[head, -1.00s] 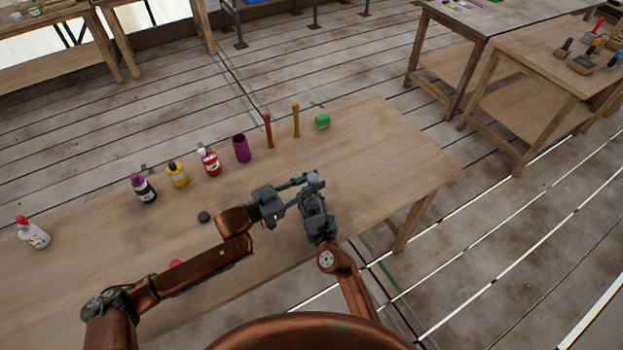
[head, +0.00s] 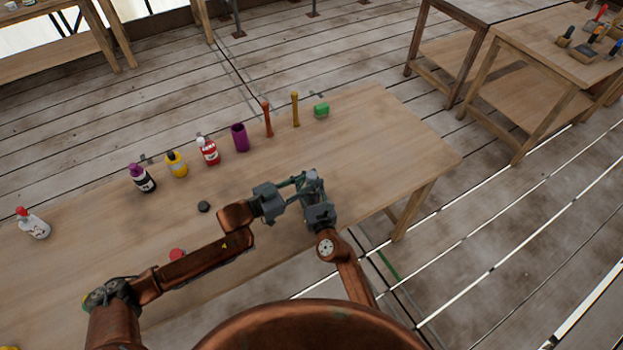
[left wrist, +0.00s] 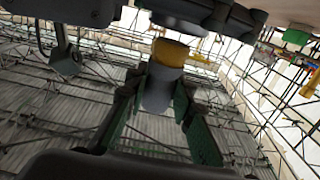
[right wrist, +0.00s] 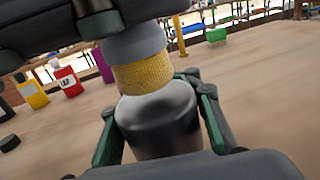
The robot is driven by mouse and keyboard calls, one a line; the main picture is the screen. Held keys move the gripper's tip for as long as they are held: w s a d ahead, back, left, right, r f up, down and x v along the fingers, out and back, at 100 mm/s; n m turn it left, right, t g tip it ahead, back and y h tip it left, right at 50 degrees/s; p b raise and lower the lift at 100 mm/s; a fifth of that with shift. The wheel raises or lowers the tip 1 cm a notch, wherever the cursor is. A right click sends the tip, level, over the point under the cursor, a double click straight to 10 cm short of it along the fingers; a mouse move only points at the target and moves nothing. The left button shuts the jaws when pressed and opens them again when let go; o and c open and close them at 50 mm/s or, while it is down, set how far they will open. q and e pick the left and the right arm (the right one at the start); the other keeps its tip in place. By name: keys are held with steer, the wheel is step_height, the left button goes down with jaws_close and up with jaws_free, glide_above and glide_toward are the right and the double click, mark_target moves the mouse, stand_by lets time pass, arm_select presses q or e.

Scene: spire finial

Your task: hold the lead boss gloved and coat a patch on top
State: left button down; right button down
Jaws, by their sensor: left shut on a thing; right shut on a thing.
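The lead boss (right wrist: 158,122), a dark grey rounded cylinder, sits between the green-padded fingers of my right gripper (right wrist: 160,105) in the right wrist view. My left gripper (left wrist: 158,92) is shut on a grey tapered applicator (left wrist: 160,88) with a yellow textured pad (left wrist: 170,52). In the right wrist view the yellow pad (right wrist: 143,76) rests against the boss's top and hides much of it. Any coating under it cannot be seen. In the head view my left gripper (head: 288,188) and right gripper (head: 313,193) meet above the table, with the held things mostly hidden.
On the wooden table (head: 390,150) stand several bottles, among them a red one (head: 208,151), a purple cup (head: 240,138), two upright sticks (head: 267,119) and a green block (head: 321,110). A black puck (head: 204,206) lies nearer. The table's right end is clear.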

arm_select(q)
steer(key=shift+f, duration=0.6)
stand_by(0.8)
steer(key=shift+w, duration=0.15)
steer(key=shift+w, duration=0.45)
steer(key=shift+s+f, duration=0.1)
steer(key=shift+s, duration=1.05)
steer(key=shift+w, duration=1.1)
steer(key=shift+s, duration=1.1)
steer(key=shift+w+r, duration=0.15)
steer(key=shift+r, duration=0.05)
